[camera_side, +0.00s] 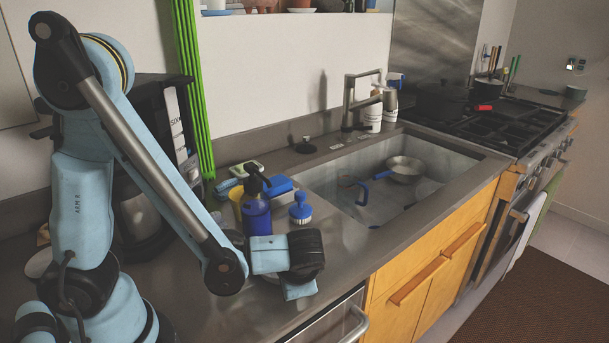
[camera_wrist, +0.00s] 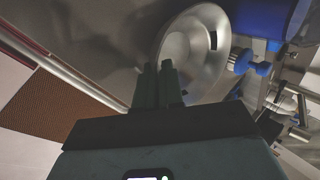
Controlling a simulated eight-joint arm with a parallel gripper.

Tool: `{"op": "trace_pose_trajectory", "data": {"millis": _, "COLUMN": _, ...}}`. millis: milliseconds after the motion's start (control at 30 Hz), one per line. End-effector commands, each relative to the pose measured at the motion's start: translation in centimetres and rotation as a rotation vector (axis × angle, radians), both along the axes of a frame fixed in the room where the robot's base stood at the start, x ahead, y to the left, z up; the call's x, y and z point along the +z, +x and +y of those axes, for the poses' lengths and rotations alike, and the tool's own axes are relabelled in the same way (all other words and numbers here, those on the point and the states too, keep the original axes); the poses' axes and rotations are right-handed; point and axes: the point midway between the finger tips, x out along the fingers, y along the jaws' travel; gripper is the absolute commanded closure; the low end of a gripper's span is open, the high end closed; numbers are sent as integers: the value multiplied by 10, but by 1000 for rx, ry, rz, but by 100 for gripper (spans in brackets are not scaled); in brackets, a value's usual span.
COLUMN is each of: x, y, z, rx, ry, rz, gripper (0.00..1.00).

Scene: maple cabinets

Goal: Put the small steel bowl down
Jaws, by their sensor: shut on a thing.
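The small steel bowl (camera_wrist: 193,48) shows in the wrist view just beyond my fingertips, its open inside facing the camera. My gripper (camera_wrist: 158,68) has its two fingers close together at the near edge of the bowl, shut on its rim. In the side view my gripper (camera_side: 285,272) is low over the counter in front of the sink's near end. There the wrist and gripper hide most of the bowl. I cannot tell whether the bowl's base touches the counter.
A blue soap bottle (camera_side: 257,212) and a blue-handled brush (camera_side: 300,208) stand close behind my gripper. The sink (camera_side: 345,207) lies to the right, with a steel pan (camera_side: 405,168) in it. The counter's front edge (camera_side: 330,300) is close by. Some bare counter (camera_side: 340,242) lies right of the gripper.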

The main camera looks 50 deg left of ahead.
Motion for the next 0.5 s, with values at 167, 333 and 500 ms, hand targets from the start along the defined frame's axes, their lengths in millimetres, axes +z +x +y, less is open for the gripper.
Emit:
{"op": "trace_pose_trajectory", "data": {"millis": 167, "x": 0, "y": 0, "z": 0, "rx": 0, "ry": 0, "rz": 0, "gripper": 100}}
{"op": "trace_pose_trajectory", "data": {"millis": 333, "x": -2, "y": 0, "z": 0, "rx": 0, "ry": 0, "rz": 0, "gripper": 81}}
{"op": "trace_pose_trajectory", "data": {"millis": 500, "x": -2, "y": 0, "z": 0, "rx": 0, "ry": 0, "rz": 0, "gripper": 67}}
